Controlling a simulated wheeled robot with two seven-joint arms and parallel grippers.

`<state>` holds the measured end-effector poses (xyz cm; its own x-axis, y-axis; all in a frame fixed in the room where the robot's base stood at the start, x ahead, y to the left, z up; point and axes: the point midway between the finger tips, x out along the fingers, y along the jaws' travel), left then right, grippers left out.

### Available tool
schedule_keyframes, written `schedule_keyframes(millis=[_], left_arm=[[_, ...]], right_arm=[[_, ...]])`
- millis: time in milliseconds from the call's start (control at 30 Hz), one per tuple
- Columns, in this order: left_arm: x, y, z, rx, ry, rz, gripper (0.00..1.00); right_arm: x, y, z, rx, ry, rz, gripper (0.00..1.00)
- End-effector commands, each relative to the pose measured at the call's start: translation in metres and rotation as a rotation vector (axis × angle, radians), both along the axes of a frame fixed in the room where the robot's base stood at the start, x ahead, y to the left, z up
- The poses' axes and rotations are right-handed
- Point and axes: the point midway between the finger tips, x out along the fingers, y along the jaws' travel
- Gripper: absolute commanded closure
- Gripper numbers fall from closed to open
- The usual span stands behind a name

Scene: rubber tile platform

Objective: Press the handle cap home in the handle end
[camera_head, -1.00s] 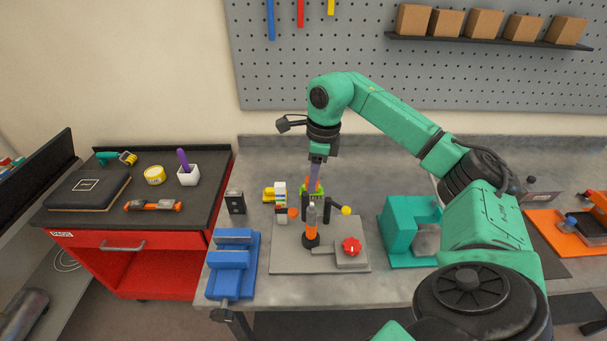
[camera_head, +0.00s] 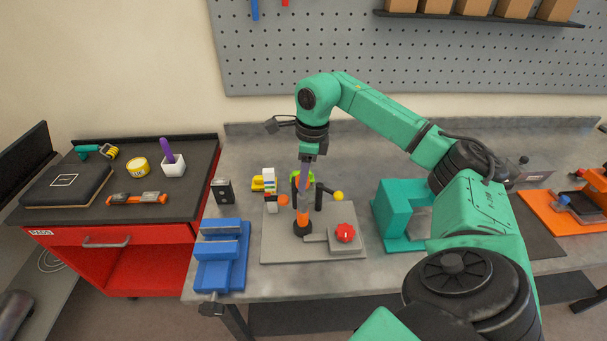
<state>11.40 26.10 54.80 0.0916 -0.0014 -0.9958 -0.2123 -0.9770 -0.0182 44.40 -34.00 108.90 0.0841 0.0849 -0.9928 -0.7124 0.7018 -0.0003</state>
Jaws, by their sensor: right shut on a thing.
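An orange handle (camera_head: 302,217) with a black lower end stands upright in the grey fixture plate (camera_head: 275,248), which has a red knob (camera_head: 345,233) and a black lever with a yellow ball (camera_head: 338,196). My right gripper (camera_head: 304,186) points down directly over the handle's upper end, its fingertips overlapping it in the picture. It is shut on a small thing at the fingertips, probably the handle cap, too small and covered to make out. I cannot tell whether that thing touches the handle. My left gripper is not in view.
A blue vise (camera_head: 222,255) stands left of the plate, a teal press-like block (camera_head: 396,213) right of it. Small coloured blocks (camera_head: 267,184) and a black box (camera_head: 222,192) stand behind. A red tool cart (camera_head: 110,258) is at left. The bench between vise and cart is narrow.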

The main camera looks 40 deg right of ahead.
Motion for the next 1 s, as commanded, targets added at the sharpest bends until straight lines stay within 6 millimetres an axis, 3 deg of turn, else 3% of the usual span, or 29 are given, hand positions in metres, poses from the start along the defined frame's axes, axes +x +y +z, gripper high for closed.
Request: schedule_keyframes(millis=[1000], left_arm=[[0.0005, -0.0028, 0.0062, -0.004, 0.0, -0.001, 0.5]], right_arm=[[-0.0002, 0.0003, 0.0012, 0.0, 0.0, 0.0, 1.0]])
